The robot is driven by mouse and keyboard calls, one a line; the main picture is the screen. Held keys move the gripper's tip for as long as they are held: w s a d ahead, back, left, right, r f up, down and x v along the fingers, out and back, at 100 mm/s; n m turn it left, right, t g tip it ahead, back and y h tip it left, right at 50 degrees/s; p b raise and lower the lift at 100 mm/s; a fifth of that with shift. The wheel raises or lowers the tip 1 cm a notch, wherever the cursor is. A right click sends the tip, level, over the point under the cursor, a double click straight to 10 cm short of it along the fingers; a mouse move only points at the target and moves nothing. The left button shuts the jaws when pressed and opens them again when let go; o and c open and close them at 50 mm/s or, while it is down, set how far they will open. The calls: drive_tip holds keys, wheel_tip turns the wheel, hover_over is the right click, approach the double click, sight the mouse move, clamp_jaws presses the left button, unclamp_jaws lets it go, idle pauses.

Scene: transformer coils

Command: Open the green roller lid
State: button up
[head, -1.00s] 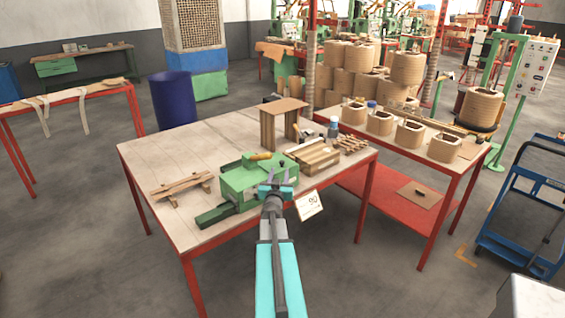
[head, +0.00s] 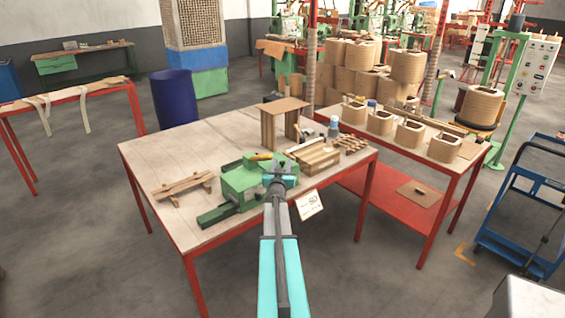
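The green roller device (head: 240,180) sits on the wooden-topped table, left of my gripper. It looks like a boxy green body with a lower green arm (head: 217,214) reaching toward the front left. A small wooden handle-like piece (head: 261,157) lies at its top. Which part is the lid is hard to tell at this size, and it looks closed over the body. My gripper (head: 277,173) is at the right side of the green device, overlapping it in the picture. Its fingers are small and partly hidden by my wrist, so contact and opening are unclear.
Wooden slats (head: 184,187) lie left of the device. A wooden block stack (head: 314,155) and a small wooden stand (head: 285,109) are behind and right. A paper sign (head: 310,204) hangs at the front edge. The table's left part (head: 150,150) is clear.

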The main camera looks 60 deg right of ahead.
drive_tip(key=shift+x, duration=0.95)
clamp_jaws()
